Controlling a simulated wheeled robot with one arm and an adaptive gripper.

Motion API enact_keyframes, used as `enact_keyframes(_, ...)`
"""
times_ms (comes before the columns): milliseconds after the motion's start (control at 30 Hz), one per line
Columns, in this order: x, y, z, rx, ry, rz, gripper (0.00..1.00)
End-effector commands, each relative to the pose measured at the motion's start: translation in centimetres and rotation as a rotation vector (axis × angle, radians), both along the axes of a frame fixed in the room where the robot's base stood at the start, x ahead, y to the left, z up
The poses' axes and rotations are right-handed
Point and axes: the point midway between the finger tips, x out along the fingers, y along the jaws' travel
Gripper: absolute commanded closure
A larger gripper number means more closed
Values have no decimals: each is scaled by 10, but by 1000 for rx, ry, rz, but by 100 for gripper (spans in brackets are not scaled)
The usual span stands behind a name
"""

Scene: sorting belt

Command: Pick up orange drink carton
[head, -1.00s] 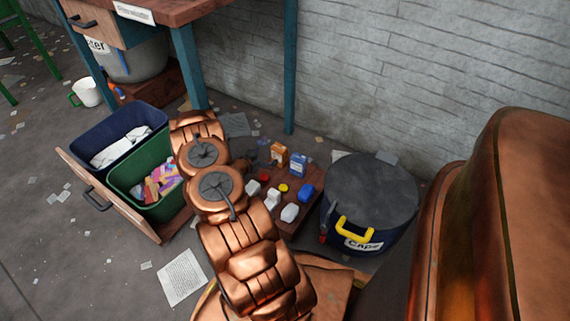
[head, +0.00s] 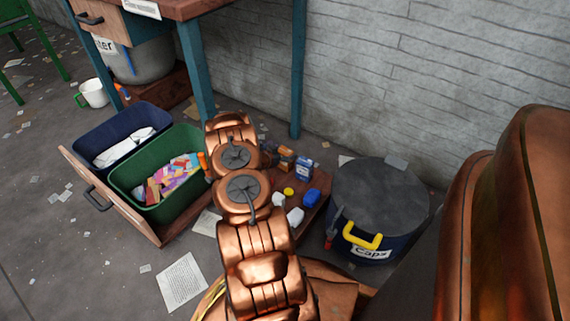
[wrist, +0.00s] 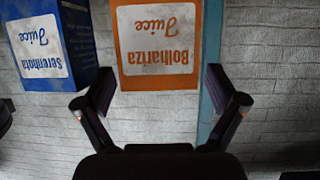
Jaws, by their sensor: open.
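The orange drink carton (head: 286,158) stands on a low brown board at the foot of the wall, partly hidden by my arm in the head view. In the wrist view the orange carton (wrist: 158,45), with a white "Juice" label, shows upside down. My gripper (wrist: 160,80) is open, with one finger on each side of the carton's picture area and the carton ahead between them. I cannot tell whether the fingers touch it. A blue juice carton (wrist: 50,45) is close beside it on the left; it also shows in the head view (head: 304,168).
Several small caps and blocks, including a yellow cap (head: 289,191) and a blue block (head: 312,198), lie near the cartons. A dark lidded drum (head: 378,200) stands right; green (head: 158,208) and blue bins (head: 88,140) stand left. The wall (head: 400,70) is behind.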

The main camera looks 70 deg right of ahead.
Motion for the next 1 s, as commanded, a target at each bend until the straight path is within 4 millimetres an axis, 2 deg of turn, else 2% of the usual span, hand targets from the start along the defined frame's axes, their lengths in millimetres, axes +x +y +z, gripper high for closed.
enact_keyframes(300,-1,-3,-1,2,-1,0,5)
enact_keyframes(700,-1,-2,-1,2,-1,0,47)
enact_keyframes(1000,-1,-3,-1,2,-1,0,49)
